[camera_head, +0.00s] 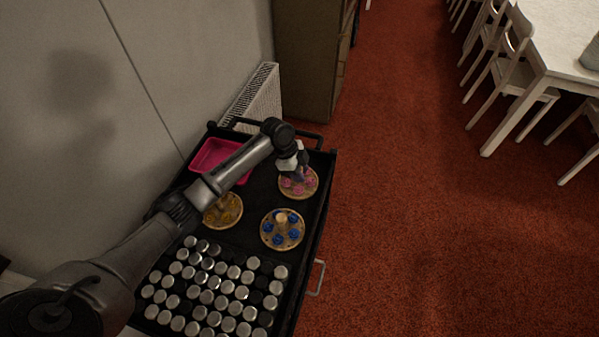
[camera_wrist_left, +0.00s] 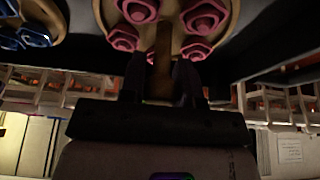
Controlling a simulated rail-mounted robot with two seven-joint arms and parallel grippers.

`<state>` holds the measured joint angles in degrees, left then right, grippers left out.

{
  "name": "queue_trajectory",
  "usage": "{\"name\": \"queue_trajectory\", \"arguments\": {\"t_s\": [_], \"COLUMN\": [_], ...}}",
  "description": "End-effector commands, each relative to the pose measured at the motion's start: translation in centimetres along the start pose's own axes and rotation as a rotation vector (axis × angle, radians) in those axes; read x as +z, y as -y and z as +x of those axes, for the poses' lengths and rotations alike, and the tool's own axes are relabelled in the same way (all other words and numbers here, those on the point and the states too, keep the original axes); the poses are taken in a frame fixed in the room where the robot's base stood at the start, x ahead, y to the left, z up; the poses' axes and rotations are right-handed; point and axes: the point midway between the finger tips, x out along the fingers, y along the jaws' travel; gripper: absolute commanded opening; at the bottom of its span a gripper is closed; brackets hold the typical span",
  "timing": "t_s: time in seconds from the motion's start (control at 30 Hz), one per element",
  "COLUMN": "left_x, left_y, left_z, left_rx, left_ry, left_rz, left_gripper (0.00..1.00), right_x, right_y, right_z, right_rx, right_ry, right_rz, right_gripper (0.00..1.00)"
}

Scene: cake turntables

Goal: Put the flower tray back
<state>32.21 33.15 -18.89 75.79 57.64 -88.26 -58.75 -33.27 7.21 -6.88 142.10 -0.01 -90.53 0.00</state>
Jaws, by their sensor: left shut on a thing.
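A round wooden tray with pink flowers (camera_head: 311,186) is near the far right of the black cart top. My left gripper (camera_head: 301,175) reaches over it from the left and is shut on its central wooden post. In the left wrist view the post (camera_wrist_left: 163,62) stands between the two dark fingers, with pink flowers (camera_wrist_left: 205,17) around it. I cannot tell whether the tray touches the cart. A round tray with blue flowers (camera_head: 282,240) and one with yellow flowers (camera_head: 232,209) sit on the cart, the yellow one partly under my arm. My right gripper is not in view.
A pink bin (camera_head: 211,154) stands at the cart's far left. Several rows of silver and black capped jars (camera_head: 215,284) fill its near part. A radiator (camera_head: 256,95) and brown cabinet (camera_head: 305,60) are behind.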

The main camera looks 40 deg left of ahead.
Motion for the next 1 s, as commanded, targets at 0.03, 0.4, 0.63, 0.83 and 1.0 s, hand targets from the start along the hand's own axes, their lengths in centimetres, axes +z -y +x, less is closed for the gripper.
{"name": "queue_trajectory", "arguments": {"t_s": [0.03,0.4,0.63,0.83,1.0], "left_x": [-0.1,0.0,0.0,0.0,-0.1], "left_y": [0.0,0.0,0.0,0.0,0.1], "left_z": [-0.1,0.1,0.1,0.0,-2.0], "left_rx": [-0.001,0.0,0.0,-0.001,-0.003], "left_ry": [0.0,0.0,0.0,0.0,-0.001], "left_rz": [0.0,0.0,0.0,0.001,0.001], "left_gripper": [0.0,0.41,0.56,0.56,0.56], "right_x": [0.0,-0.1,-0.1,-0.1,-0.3], "right_y": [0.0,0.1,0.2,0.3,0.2], "right_z": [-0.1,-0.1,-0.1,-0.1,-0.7], "right_rx": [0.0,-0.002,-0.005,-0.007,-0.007], "right_ry": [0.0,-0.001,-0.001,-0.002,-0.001], "right_rz": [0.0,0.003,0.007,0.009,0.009], "right_gripper": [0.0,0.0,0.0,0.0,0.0]}}
